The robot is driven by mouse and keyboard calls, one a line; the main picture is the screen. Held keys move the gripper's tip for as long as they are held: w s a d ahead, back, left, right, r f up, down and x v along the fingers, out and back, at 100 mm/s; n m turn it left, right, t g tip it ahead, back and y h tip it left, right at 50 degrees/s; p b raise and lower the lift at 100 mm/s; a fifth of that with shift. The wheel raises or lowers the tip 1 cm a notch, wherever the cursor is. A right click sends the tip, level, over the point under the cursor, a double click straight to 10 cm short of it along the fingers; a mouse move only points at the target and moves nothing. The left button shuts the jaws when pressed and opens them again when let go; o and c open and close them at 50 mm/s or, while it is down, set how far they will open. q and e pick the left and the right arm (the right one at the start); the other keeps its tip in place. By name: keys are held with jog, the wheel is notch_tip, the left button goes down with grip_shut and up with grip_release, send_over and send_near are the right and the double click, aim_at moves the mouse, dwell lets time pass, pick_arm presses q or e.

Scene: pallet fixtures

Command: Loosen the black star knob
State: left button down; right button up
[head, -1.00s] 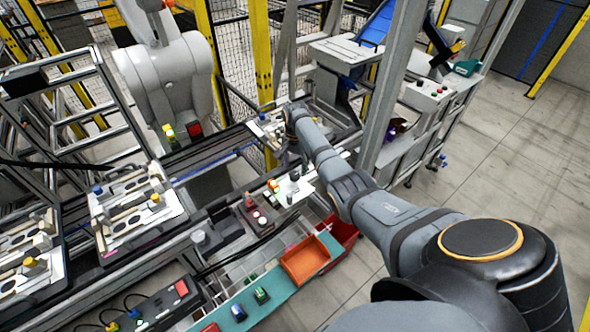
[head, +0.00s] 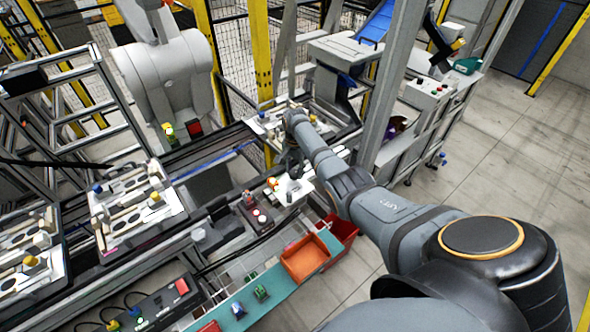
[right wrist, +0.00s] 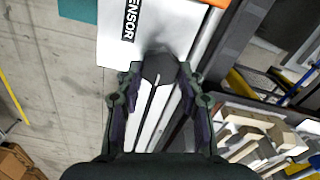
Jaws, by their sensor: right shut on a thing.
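My right gripper (right wrist: 159,78) has its two fingers closed on the sides of a dark, blunt-edged knob (right wrist: 159,67), which I take to be the black star knob. Its star lobes are not clear to see. The knob is by a white plate (right wrist: 175,25) labelled "SENSOR". In the head view, my right gripper (head: 291,163) reaches down over the same small white plate (head: 300,186). The knob is too small and covered to make out there. My left gripper is not in view.
An orange bin (head: 305,258) stands on a teal shelf (head: 240,312) in front. A control box with round buttons (head: 257,217) is left of the white plate. Pallet fixtures (head: 137,205) sit on the conveyor at left. A grey post (head: 392,85) rises behind my right arm.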

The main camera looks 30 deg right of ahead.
jog(key=shift+n, duration=0.3)
jog(key=n+p, duration=0.1)
jog(key=n, duration=0.2)
jog(key=shift+w+a+r+n, duration=0.1)
jog(key=shift+n, duration=0.2)
jog(key=n, duration=0.5)
jog(key=shift+a+p, duration=0.1)
jog(key=shift+p, duration=0.2)
jog(key=n, duration=0.5)
jog(key=shift+w+n, duration=0.1)
jog(key=shift+n, duration=0.3)
jog(key=n, duration=0.4)
jog(key=shift+a+n+p, duration=0.15)
jog(key=shift+n+p, duration=0.15)
jog(key=shift+p, duration=0.05)
jog(key=o, duration=1.2)
